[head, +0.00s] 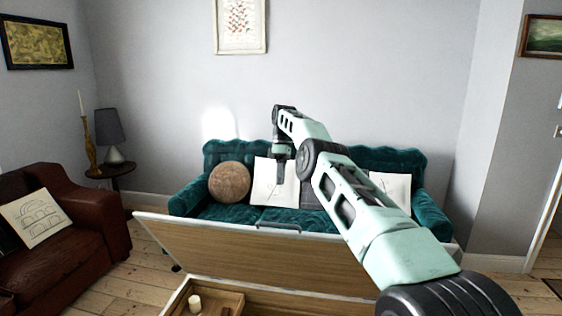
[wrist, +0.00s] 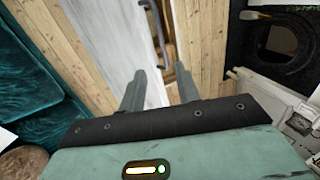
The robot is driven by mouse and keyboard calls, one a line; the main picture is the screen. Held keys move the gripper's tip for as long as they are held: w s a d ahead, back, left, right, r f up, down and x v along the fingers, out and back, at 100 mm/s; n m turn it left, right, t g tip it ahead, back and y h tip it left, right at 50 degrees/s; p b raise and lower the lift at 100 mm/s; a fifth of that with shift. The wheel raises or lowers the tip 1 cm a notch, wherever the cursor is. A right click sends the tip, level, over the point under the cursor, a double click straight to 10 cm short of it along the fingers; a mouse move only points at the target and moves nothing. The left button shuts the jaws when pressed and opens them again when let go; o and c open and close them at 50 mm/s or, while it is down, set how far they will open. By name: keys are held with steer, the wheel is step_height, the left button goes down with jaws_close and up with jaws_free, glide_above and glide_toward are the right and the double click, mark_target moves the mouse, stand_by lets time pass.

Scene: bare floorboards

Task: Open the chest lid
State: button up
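The chest lid (head: 255,252) stands raised and tilted in the head view, its wooden inner face toward me. A dark handle (head: 279,227) sits at the middle of its upper edge, and this handle also shows in the wrist view (wrist: 154,28). The open chest (head: 180,299) is at the bottom of the head view, partly cut off. My gripper (head: 281,182) is above and behind the lid's upper edge. In the wrist view my gripper (wrist: 160,86) has its two fingers apart with nothing between them, and the handle lies beyond the fingertips.
A green sofa (head: 225,213) with cushions stands behind the lid. A brown leather sofa (head: 95,215) is at the left, beside a small table (head: 112,170) with a lamp (head: 111,130). A wooden tray (head: 232,297) with a candle (head: 195,304) is inside the chest.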

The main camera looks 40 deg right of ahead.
steer(key=shift+p+v, duration=1)
steer(key=shift+p, duration=1.05)
steer(key=shift+f, duration=0.1)
